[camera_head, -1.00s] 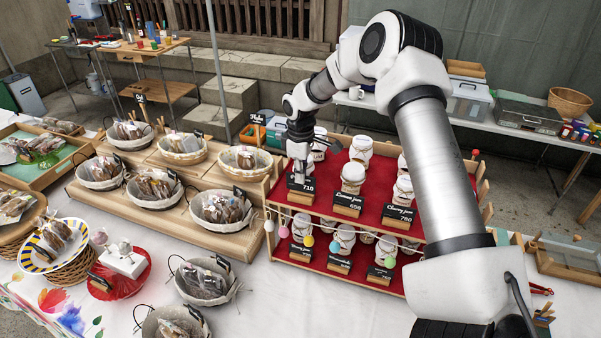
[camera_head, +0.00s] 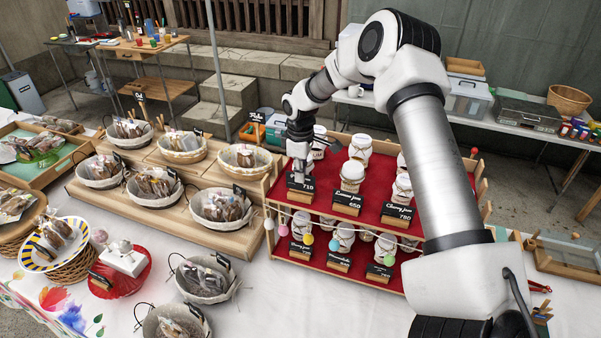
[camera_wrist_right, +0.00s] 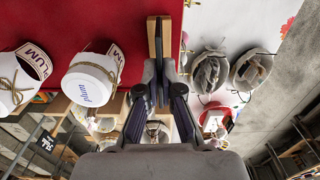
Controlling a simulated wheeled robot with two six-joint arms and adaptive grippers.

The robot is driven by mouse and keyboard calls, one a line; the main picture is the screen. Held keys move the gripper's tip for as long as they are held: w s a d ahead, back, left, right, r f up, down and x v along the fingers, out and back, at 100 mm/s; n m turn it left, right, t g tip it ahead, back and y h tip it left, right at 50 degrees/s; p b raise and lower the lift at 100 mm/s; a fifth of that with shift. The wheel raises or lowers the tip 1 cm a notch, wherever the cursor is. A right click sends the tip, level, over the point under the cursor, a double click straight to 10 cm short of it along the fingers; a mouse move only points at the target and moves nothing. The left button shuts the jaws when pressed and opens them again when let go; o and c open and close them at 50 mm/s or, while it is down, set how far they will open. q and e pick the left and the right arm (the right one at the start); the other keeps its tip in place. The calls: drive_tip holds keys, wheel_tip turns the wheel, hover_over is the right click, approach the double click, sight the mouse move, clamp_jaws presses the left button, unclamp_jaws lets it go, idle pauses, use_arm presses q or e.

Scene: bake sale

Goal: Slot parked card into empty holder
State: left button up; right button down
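A black price card (camera_head: 300,183) reading about 710 stands upright on the front-left of the red top shelf. Its upper line is hidden behind my right gripper (camera_head: 300,165), which points down at it. In the right wrist view, the fingers of my right gripper (camera_wrist_right: 160,75) come close together around the card's thin dark edge and look shut on it. A wooden holder block (camera_wrist_right: 152,42) shows beyond the fingertips. Whether the card is fully seated in it is not clear. My left gripper is not in view.
Jars (camera_head: 352,173) and the Lemon (camera_head: 347,203) and Cherry (camera_head: 398,214) cards stand close to the right. The red shelf (camera_head: 330,178) has a string of coloured eggs along its front. Baskets (camera_head: 220,207) fill the left.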

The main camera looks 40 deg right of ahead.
drive_tip(key=shift+f+b, duration=0.5)
drive_tip(key=shift+f, duration=0.65)
drive_tip(key=c, duration=1.2)
unclamp_jaws()
drive_tip(key=shift+c, duration=0.2)
wheel_tip(320, 180, up, 12)
